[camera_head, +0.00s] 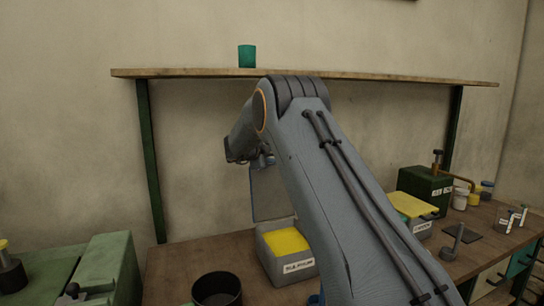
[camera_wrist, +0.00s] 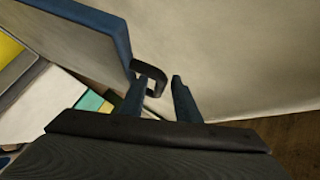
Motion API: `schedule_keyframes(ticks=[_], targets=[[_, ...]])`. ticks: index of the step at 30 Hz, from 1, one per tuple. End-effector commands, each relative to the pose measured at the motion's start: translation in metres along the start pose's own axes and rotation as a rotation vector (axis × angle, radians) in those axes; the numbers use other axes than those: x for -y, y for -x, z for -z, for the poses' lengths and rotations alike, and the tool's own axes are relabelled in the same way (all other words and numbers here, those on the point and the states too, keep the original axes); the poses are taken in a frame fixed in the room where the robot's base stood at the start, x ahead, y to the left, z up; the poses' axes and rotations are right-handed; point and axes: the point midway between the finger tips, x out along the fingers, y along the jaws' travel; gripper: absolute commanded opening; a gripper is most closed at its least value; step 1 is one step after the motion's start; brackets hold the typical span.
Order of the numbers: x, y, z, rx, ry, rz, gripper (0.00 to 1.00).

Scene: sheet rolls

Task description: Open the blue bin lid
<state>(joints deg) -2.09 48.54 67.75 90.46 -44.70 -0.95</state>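A pale bin (camera_head: 268,262) with a white label and yellow contents stands on the bench in the head view. Its lid (camera_head: 270,195) is up, standing nearly upright at the bin's back. In the wrist view the lid (camera_wrist: 85,38) shows a blue edge and a dark loop handle (camera_wrist: 152,72). My gripper (camera_wrist: 157,98) is open, with a clear gap between its two fingers. The left finger is at the handle, overlapping it in view; I cannot tell if they touch. The yellow contents (camera_wrist: 8,48) also show in the wrist view.
A shelf (camera_head: 190,72) with a green cup (camera_head: 247,56) runs above. A second bin with a yellow lid (camera_head: 412,204), a green box (camera_head: 426,188) and small jars stand at right. A black pot (camera_head: 217,290) stands in front. Green equipment (camera_head: 105,262) is at left.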

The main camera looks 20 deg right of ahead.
Motion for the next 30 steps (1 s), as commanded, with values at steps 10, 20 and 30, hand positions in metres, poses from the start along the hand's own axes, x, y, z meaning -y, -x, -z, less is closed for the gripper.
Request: schedule_keyframes(ticks=[10,20,30], targets=[[0.001,0.021,-0.001,0.002,-0.001,0.002,0.29],[0.000,0.066,0.001,-0.001,-0.001,0.000,0.29],[0.000,0.076,0.002,-0.003,-0.001,-0.001,0.29]])
